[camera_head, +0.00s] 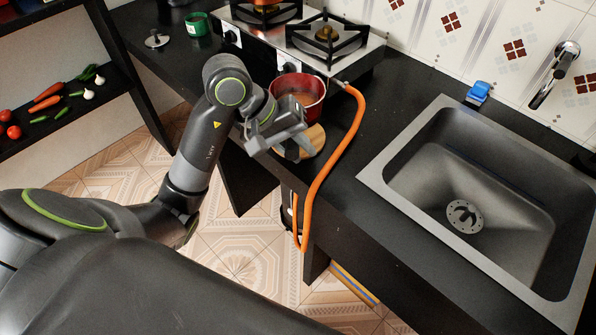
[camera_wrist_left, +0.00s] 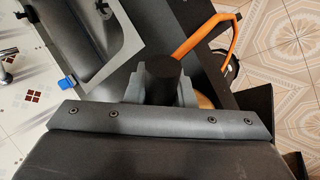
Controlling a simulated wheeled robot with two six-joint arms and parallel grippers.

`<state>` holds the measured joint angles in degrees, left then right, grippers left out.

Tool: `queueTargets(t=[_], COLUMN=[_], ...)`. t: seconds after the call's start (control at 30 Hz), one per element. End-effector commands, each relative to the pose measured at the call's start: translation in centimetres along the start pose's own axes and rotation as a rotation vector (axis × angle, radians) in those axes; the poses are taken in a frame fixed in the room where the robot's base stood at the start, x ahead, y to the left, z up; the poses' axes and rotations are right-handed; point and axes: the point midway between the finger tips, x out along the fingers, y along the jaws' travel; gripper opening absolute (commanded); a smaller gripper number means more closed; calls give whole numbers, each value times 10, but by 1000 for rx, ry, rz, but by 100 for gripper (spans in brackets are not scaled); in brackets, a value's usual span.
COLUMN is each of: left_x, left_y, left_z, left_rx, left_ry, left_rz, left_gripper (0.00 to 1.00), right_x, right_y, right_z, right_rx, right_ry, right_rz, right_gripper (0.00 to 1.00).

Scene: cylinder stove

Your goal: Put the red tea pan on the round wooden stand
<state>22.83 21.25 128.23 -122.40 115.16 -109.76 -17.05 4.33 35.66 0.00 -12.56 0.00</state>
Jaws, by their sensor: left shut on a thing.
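The red tea pan (camera_head: 311,88), with brown contents, shows in the head view just behind my left gripper (camera_head: 283,126). The gripper is shut on the pan's dark handle (camera_wrist_left: 168,74), which sits between the fingers in the left wrist view. The round wooden stand (camera_head: 312,139) lies on the black counter, partly hidden by the gripper. The pan appears upright, beyond the stand in the picture; I cannot tell its height above the counter. A sliver of the stand shows in the left wrist view (camera_wrist_left: 205,101). My right gripper is out of view.
An orange hose (camera_head: 337,150) runs close to the right of the pan and stand, over the counter edge. The gas stove (camera_head: 327,35) is behind. A sink (camera_head: 480,200) is to the right. A green can (camera_head: 197,24) stands at the back left.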

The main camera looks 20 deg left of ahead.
Motion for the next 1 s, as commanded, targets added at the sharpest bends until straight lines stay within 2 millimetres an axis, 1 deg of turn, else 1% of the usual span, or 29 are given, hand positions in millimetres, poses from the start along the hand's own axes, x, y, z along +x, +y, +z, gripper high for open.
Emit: queueTargets(t=[0.03, 0.17, 0.27, 0.5, 0.57, 0.8, 0.83, 0.97, 1.0], left_x=[12, 22, 27, 52, 57, 59, 60, 60, 60], left_y=[-7, -14, -18, -34, -37, -39, -40, -40, -40], left_z=[0, 0, 1, 1, 1, 0, 1, 0, 0], left_rx=[3, 4, 1, 0, 2, 4, 1, 1, 1], left_ry=[2, 2, -1, -3, 0, 1, -1, -1, -1], left_rz=[2, 2, 2, 3, 3, 2, -1, -1, -1], left_gripper=[0, 0, 0, 0, 0, 0, 25, 42, 44], right_x=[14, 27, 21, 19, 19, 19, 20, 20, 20], right_y=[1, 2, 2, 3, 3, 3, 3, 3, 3], right_z=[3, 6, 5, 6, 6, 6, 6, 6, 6], right_rx=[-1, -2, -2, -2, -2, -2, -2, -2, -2], right_ry=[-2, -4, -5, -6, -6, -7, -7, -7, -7], right_rz=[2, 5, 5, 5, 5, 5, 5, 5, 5], right_gripper=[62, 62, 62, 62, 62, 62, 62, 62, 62])
